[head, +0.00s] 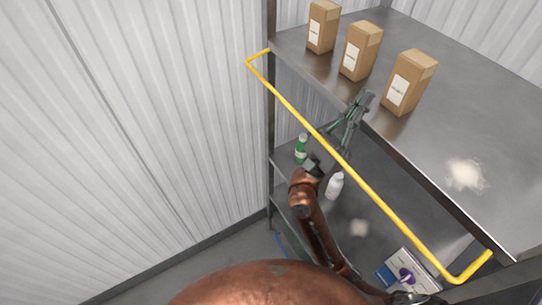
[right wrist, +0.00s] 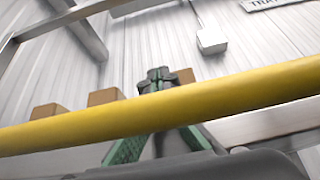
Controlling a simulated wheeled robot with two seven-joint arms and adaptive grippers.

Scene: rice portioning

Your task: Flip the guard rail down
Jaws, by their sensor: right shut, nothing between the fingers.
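The yellow guard rail (head: 365,183) is a long bar with bent ends, standing out in front of the upper shelf at about shelf height. My right gripper (head: 366,97) is shut and empty, its fingertips near the shelf's front edge. Its arm comes up from below, and the gripper reaches past the rail's long bar on the shelf side. In the right wrist view the rail (right wrist: 230,98) crosses in front of the gripper's fingers (right wrist: 158,78) and hides part of them. I cannot tell whether they touch. My left gripper is not in view.
Three brown paper bags (head: 408,82) stand on the upper metal shelf (head: 440,120), with a white powdery pile (head: 464,174) to their right. A green bottle (head: 301,149), a white bottle (head: 335,186) and a box (head: 407,272) are lower down. A corrugated wall (head: 130,130) is at left.

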